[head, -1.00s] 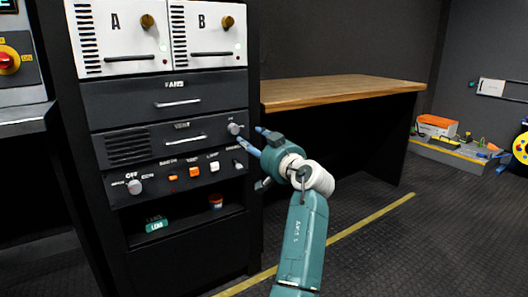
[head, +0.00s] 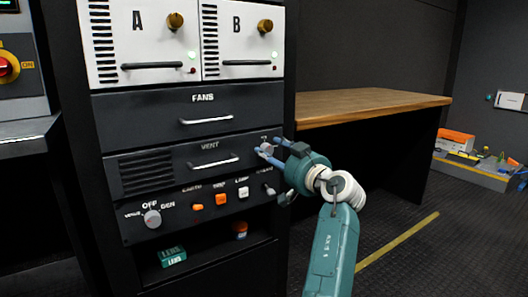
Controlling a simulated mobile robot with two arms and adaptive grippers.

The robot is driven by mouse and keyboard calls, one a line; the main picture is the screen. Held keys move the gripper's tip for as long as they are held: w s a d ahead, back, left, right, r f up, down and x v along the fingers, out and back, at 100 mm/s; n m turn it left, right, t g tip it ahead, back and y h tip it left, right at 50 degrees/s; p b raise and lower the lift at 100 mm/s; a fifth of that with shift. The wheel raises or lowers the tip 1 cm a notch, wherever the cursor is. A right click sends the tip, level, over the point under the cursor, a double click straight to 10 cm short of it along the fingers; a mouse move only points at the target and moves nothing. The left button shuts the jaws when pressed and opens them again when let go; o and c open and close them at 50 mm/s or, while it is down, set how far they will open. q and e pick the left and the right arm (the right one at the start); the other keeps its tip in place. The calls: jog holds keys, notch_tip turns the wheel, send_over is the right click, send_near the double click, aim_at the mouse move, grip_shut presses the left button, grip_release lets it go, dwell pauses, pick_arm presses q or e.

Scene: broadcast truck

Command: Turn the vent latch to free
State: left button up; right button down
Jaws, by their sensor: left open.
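The vent latch (head: 266,147) is a small grey knob at the right end of the dark VENT drawer (head: 190,166) in the rack. My left gripper (head: 270,149) is at the latch, with its blue fingers spread, one above and one below or beside the knob. The gripper is open. I cannot tell whether the fingers touch the knob. The label by the latch is partly hidden and too small to read. My right gripper is not in view.
White units A and B (head: 240,40) and the FANS drawer (head: 190,109) are above. A switch panel (head: 205,203) with a rotary knob (head: 152,218) is below. An open shelf holds a green box (head: 173,256). A wooden bench (head: 370,100) stands to the right.

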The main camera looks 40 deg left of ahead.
pick_arm(q)
jog(key=shift+a, duration=0.1)
jog(key=shift+r, duration=0.1)
grip_shut()
jog(key=shift+r, duration=0.15)
